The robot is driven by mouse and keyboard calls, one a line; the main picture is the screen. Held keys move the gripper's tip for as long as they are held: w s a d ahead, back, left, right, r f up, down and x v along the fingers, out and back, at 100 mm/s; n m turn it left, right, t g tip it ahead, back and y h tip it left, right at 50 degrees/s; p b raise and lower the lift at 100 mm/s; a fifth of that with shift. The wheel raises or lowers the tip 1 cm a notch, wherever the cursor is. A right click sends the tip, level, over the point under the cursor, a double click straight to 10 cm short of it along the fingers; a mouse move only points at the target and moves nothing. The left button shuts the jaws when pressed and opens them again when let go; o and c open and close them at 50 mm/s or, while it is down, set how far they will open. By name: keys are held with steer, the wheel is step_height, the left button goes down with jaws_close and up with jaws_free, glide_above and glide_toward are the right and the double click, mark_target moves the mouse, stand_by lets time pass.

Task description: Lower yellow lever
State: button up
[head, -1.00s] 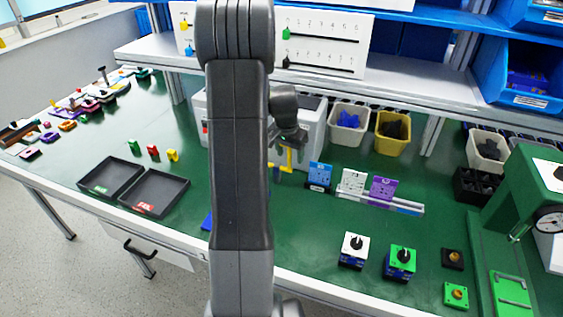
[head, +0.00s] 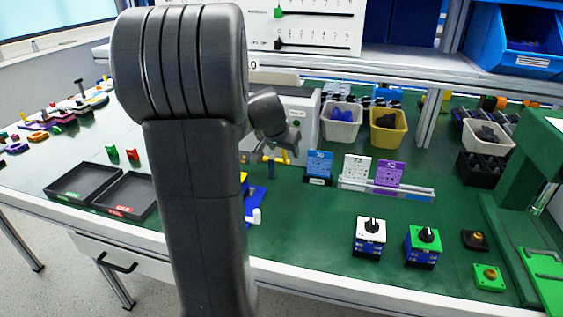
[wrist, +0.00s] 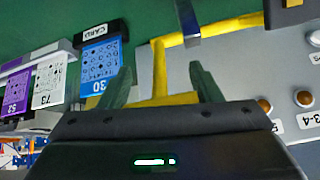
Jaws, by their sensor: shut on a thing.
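The yellow lever (wrist: 160,72) is a bent yellow bar on the grey machine box (wrist: 230,75). In the wrist view its stem runs between my two fingers, and a crosswise yellow part lies at the finger bases. My gripper (wrist: 165,82) is shut on the lever, with dark green fingers either side of it. In the head view my gripper is small and partly hidden by my arm, at the front of the grey box (head: 304,120). A bit of the yellow lever (head: 285,156) shows beside it.
A blue card (head: 319,164), a white card (head: 356,168) and a purple card (head: 389,174) stand close to the right. Two rotary switch boxes, white-topped (head: 370,236) and green-topped (head: 423,244), stand nearer the front. Black trays (head: 126,194) lie at left.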

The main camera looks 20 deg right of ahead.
steer(key=shift+s+a+f+t+h+b, duration=0.3)
steer(key=shift+s+f+t+h+b, duration=0.3)
steer(key=shift+b, duration=2.55)
steer(key=shift+s+a+f+t+h+b, duration=0.3)
steer(key=shift+t+b, duration=0.5)
steer(key=shift+b, duration=2.35)
steer(key=b, duration=0.2)
steer(key=s+f+b, duration=0.1)
steer(key=b, duration=0.2)
steer(key=shift+a+f, duration=0.25)
steer(key=shift+a, duration=0.1)
steer(key=shift+s+f+b, duration=0.1)
steer(key=shift+s+b, duration=0.05)
steer(key=shift+b, duration=0.15)
steer(key=o, duration=1.3)
steer(key=shift+o, duration=0.2)
